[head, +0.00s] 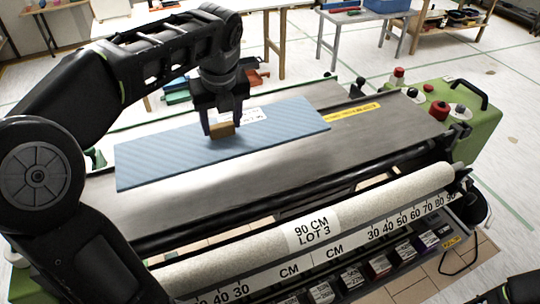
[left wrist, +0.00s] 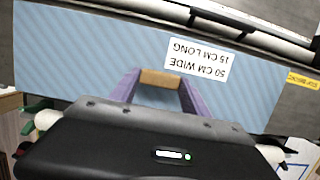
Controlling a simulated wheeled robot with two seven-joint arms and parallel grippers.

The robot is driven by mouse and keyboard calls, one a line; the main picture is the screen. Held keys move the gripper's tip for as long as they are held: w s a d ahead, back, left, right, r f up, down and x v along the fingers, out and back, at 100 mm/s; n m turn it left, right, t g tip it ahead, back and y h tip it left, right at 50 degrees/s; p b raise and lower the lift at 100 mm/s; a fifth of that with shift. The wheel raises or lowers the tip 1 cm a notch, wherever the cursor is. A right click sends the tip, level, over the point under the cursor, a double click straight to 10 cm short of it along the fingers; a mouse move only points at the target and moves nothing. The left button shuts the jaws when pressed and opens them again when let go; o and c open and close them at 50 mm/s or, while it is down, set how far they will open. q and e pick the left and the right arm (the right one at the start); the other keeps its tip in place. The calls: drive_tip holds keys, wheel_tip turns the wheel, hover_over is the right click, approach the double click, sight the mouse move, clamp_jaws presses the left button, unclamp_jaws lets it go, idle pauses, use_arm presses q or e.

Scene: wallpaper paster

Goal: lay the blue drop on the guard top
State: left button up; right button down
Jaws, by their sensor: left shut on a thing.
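The blue drop (head: 276,125) is a flat, striped light-blue sheet with a white label. It lies over the grey metal guard top (head: 385,127) of the machine, at a slight slant; I cannot tell whether it rests fully on it. My left gripper (head: 222,130) is above the sheet's middle, its fingers shut on a small tan block (head: 223,130). In the left wrist view the tan block (left wrist: 160,78) shows between the purple-grey fingers, against the blue drop (left wrist: 90,55). The label (left wrist: 197,58) reads 50 cm wide, 15 cm long.
A roller with pale paper (head: 400,196) and a centimetre scale runs along the machine's front. A green end housing (head: 465,110) with red knobs stands at the right. A yellow label (head: 354,111) is on the guard top. Tables stand behind.

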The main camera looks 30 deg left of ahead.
sight(223, 137)
use_arm(q)
drive_tip(key=shift+w+a, duration=0.2)
drive_tip(key=shift+s+d, duration=0.1)
drive_tip(key=shift+s, duration=0.05)
drive_tip(key=shift+f, duration=0.1)
wheel_tip(223, 137, down, 6)
drive_tip(key=shift+f, duration=0.1)
drive_tip(key=shift+f, duration=1.8)
drive_tip(key=shift+f, duration=0.2)
drive_tip(key=o, duration=1.5)
